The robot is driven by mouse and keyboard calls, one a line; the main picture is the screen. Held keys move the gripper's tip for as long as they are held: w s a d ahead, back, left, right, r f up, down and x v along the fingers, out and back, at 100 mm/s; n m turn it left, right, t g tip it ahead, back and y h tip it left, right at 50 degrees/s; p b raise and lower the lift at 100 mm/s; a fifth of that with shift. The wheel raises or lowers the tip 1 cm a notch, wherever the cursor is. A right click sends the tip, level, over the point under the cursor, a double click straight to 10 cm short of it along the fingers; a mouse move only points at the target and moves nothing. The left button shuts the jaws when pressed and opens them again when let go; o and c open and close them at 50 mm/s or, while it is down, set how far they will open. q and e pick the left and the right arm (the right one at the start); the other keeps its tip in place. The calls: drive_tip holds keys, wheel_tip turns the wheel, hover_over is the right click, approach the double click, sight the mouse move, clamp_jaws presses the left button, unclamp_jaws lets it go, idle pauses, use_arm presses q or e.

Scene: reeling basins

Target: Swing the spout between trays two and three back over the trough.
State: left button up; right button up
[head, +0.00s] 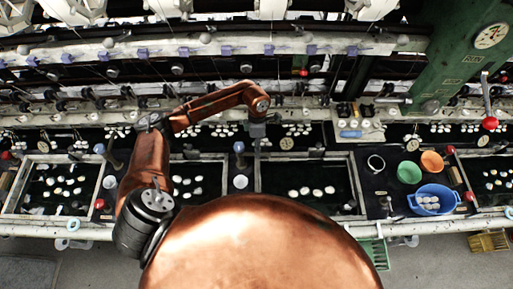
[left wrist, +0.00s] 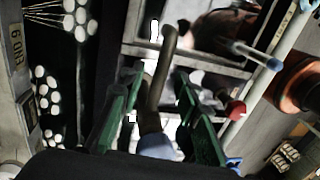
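The spout (head: 239,158) with a blue knob stands between the second tray (head: 226,172) and the third tray (head: 354,180). My left gripper (head: 257,150) points down just to the right of its knob. In the left wrist view the two green fingers of my left gripper (left wrist: 155,110) are spread apart. A curved dark pipe (left wrist: 162,72) with a blue end (left wrist: 157,147) shows between them, with gaps on both sides. It looks like this spout; contact cannot be told. The trough cannot be clearly made out. My right gripper is not in view.
Another blue-knobbed spout (head: 108,155) stands to the left, behind my arm. A white cup (head: 240,181) sits near the spout. To the right are a green bowl (head: 409,172), an orange bowl (head: 432,161) and a blue basket (head: 449,200). Machine rails run along the back.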

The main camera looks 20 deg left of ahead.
use_arm(q)
drive_tip(key=shift+s+f, duration=0.2)
drive_tip(key=shift+f, duration=0.35)
clamp_jaws()
